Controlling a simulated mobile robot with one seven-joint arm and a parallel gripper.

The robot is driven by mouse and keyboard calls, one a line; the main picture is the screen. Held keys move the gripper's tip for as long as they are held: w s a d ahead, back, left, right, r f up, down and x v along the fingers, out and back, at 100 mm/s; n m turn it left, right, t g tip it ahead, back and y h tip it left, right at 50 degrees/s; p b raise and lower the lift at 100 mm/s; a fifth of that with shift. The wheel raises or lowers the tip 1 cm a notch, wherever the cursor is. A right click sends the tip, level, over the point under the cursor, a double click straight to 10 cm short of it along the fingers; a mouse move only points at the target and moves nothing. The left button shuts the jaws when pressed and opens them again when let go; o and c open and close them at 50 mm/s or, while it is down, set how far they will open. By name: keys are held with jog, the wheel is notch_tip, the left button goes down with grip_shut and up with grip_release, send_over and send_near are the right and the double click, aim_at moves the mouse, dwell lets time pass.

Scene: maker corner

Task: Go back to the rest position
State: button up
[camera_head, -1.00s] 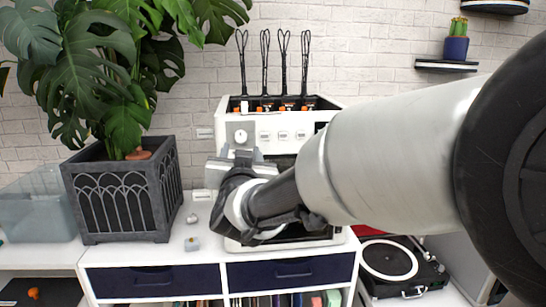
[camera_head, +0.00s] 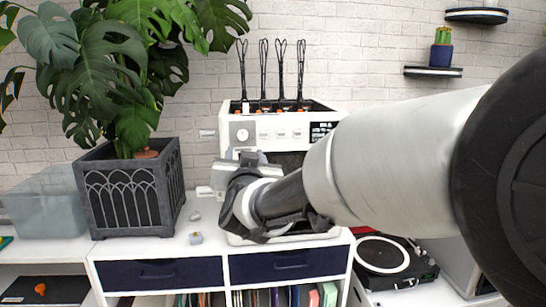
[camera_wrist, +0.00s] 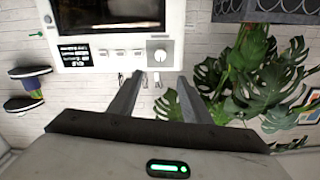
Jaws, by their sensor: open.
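My gripper (camera_wrist: 156,98) shows in the wrist view with its two grey fingers apart and nothing between them. In the head view my arm reaches in from the right, and its wrist hides most of the gripper and the lower front of a white oven-like machine (camera_head: 243,134). The machine stands on the white cabinet and also shows in the wrist view (camera_wrist: 112,57), where it appears upside down beyond the fingers. I cannot tell the exact gap between the fingers and the machine.
A monstera in a dark grey planter (camera_head: 131,199) stands left of the machine. Small pieces (camera_head: 196,238) lie on the white cabinet (camera_head: 170,248). A record player (camera_head: 385,256) is at the lower right. A translucent bin (camera_head: 45,208) is at the far left.

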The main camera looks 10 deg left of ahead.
jog(key=s+d+f+g+h, duration=0.1)
jog(key=s+d+f+g, duration=0.35)
jog(key=s+d, duration=0.5)
jog(key=s+d+f+m+g+h, duration=0.15)
jog(key=s+d+f+g, duration=0.3)
jog(key=s+d, duration=0.55)
jog(key=s+d+f+n+g+h, duration=0.1)
jog(key=s+d+f+g+h, duration=0.3)
jog(key=s+d, duration=0.65)
notch_tip(320, 180, up, 18)
jog(key=a+t+y+p, duration=0.1)
jog(key=a+y+p, duration=0.1)
jog(key=p, duration=1.7)
jog(key=shift+s+a+f, duration=0.2)
jog(key=shift+f, duration=0.05)
jog(key=shift+y, duration=0.25)
jog(key=shift+c, duration=0.4)
